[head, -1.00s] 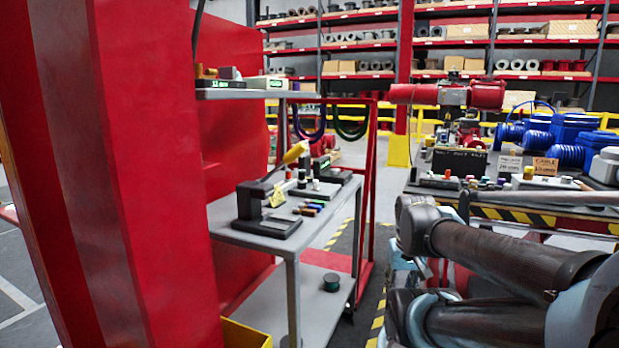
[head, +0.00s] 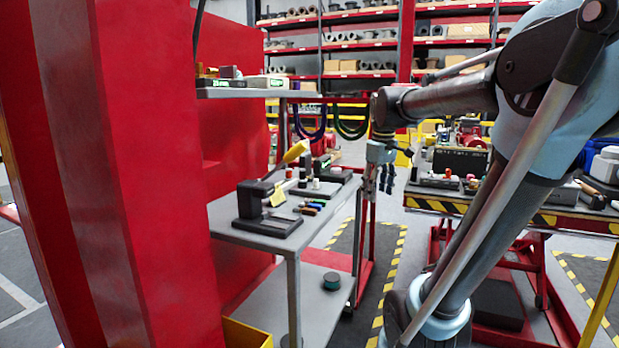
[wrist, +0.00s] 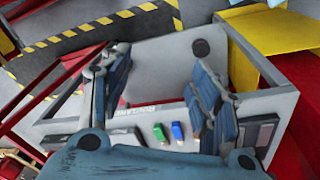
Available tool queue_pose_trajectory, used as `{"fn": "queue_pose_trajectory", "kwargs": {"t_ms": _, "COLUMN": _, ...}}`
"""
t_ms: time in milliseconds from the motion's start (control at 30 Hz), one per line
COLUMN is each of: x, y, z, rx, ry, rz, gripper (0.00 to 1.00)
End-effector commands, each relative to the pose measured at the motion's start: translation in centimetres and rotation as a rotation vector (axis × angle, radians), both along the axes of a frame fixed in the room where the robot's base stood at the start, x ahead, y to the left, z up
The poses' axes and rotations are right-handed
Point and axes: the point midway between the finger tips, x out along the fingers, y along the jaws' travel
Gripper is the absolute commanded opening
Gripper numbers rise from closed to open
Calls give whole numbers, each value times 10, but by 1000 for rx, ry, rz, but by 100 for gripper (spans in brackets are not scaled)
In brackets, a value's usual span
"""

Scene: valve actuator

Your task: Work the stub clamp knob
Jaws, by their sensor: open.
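I cannot tell for sure which part is the stub clamp knob. On the trolley's top (head: 230,222) stands a black clamp-like fixture (head: 253,200) with a flat base and a yellow tag (head: 278,196). A yellow handle (head: 296,151) rises behind it. Small cylinders, one white (head: 316,183), stand on a dark block further back. My gripper (head: 386,178) hangs open and empty beside the trolley's right edge, pointing down.
A raised shelf (head: 240,93) overhangs the trolley's back left. A red column (head: 110,180) fills the left. A workbench (head: 450,203) with striped edge stands right. Floor between trolley and bench looks clear.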

Motion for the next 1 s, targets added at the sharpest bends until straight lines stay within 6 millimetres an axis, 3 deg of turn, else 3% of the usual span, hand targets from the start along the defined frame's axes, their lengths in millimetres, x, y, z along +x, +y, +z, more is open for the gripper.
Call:
{"fn": "queue_pose_trajectory", "kwargs": {"t_ms": 200, "x": 68, "y": 28, "z": 49, "rx": -23, "ry": 19, "rz": 217, "gripper": 57}}
{"fn": "queue_pose_trajectory", "kwargs": {"t_ms": 500, "x": 157, "y": 75, "z": 96, "rx": -51, "ry": 43, "rz": 519, "gripper": 57}}
{"fn": "queue_pose_trajectory", "kwargs": {"t_ms": 800, "x": 241, "y": 131, "z": 123, "rx": -73, "ry": 66, "rz": 822, "gripper": 57}}
{"fn": "queue_pose_trajectory", "kwargs": {"t_ms": 1000, "x": 290, "y": 173, "z": 128, "rx": -83, "ry": 80, "rz": 1024, "gripper": 57}}
